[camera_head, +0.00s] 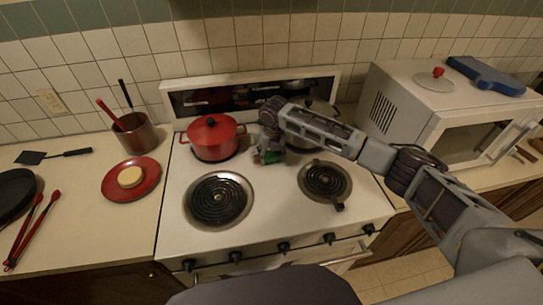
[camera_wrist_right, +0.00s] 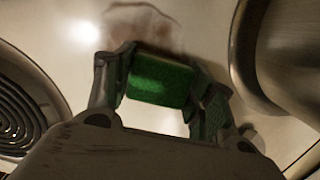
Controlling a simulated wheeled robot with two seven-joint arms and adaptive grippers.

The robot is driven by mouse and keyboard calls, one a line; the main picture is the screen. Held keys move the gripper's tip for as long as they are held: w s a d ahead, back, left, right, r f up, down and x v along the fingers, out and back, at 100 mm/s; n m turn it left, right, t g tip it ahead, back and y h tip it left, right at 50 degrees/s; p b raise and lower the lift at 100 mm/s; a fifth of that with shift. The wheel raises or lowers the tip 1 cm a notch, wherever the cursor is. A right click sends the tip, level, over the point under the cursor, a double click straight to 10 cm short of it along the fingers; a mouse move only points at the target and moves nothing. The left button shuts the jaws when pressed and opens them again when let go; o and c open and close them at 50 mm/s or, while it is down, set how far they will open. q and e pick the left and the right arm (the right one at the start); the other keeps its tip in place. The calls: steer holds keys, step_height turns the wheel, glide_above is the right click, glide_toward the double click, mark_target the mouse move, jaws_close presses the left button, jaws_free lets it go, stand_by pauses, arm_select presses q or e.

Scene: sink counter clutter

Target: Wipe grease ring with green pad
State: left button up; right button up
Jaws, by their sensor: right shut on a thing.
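The green pad (camera_wrist_right: 160,80) is pinched between the fingertips of my right gripper (camera_wrist_right: 160,86) in the right wrist view. In the head view my right gripper (camera_head: 268,157) is low over the white stovetop, between the burners, with a bit of the green pad (camera_head: 270,157) showing. A brownish grease smear (camera_wrist_right: 142,27) lies on the white surface just beyond the pad in the wrist view. I cannot tell whether the pad touches the surface. In the head view the arm and gripper hide the smear. My left gripper is not in view.
A red lidded pot (camera_head: 215,138) stands left of the gripper. A metal pot (camera_wrist_right: 285,60) is close on the right in the wrist view. A white microwave (camera_head: 420,108) stands to the right.

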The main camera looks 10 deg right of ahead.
steer(key=shift+w, duration=0.1)
steer(key=shift+w+f+b, duration=0.15)
steer(key=shift+w+b, duration=0.3)
steer(key=shift+w, duration=1.2)
steer(key=shift+w, duration=0.1)
steer(key=shift+w+b, duration=0.7)
steer(key=shift+w, duration=1)
